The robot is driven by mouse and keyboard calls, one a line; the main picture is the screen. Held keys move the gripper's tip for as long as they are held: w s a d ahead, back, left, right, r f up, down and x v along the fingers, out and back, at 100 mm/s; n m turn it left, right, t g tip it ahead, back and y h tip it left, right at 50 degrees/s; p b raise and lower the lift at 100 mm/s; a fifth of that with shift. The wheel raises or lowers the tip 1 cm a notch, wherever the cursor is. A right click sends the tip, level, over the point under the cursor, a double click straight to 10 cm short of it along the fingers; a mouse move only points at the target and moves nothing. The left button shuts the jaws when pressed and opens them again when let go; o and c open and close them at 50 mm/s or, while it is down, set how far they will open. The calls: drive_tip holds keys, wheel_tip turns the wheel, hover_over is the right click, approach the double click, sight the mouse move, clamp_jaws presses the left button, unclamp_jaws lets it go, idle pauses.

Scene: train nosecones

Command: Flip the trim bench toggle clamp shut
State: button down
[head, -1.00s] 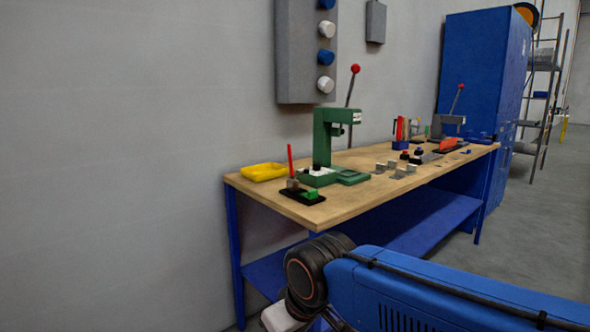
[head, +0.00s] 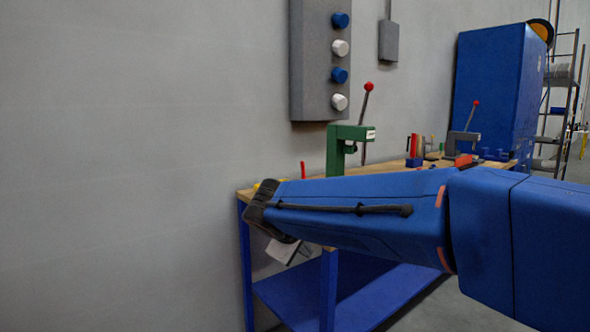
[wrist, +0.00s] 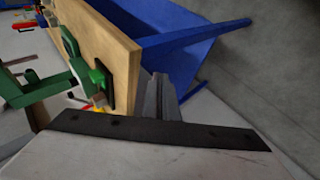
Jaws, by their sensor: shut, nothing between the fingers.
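The toggle clamp has a black base, a green part and a red handle. In the head view my arm hides most of it, and only the upright red handle (head: 303,170) shows above the arm. In the wrist view its green part (wrist: 97,77) and black base (wrist: 109,88) sit near the edge of the bench top (wrist: 122,50). My gripper (wrist: 160,80) is shut and empty. It points beside the bench edge, to the right of the clamp in the wrist view and apart from it.
A green press (head: 345,135) with a red-knobbed lever stands behind the clamp on the bench. A grey press (head: 463,140) stands farther along. A grey box with blue and white knobs (head: 318,60) hangs on the wall. A blue cabinet (head: 497,90) stands beyond the bench.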

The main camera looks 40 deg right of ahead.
drive_tip(key=w+d+r+n+t+h, duration=0.2)
drive_tip(key=w+r, duration=0.5)
drive_tip(key=w, duration=0.5)
drive_tip(key=w+d+r+n+t+h, duration=0.2)
drive_tip(key=w+r, duration=0.6)
drive_tip(key=w, duration=0.4)
drive_tip(key=d+n+h, duration=0.1)
drive_tip(key=h, duration=0.1)
drive_tip(key=shift+r+h, duration=0.3)
drive_tip(key=r+x, duration=0.1)
drive_tip(key=x, duration=0.9)
drive_tip(key=shift+s+d+f, duration=0.1)
drive_tip(key=shift+s+d, duration=0.15)
drive_tip(key=shift+s, duration=0.7)
drive_tip(key=shift+s+d, duration=0.25)
drive_tip(key=shift+s, duration=0.75)
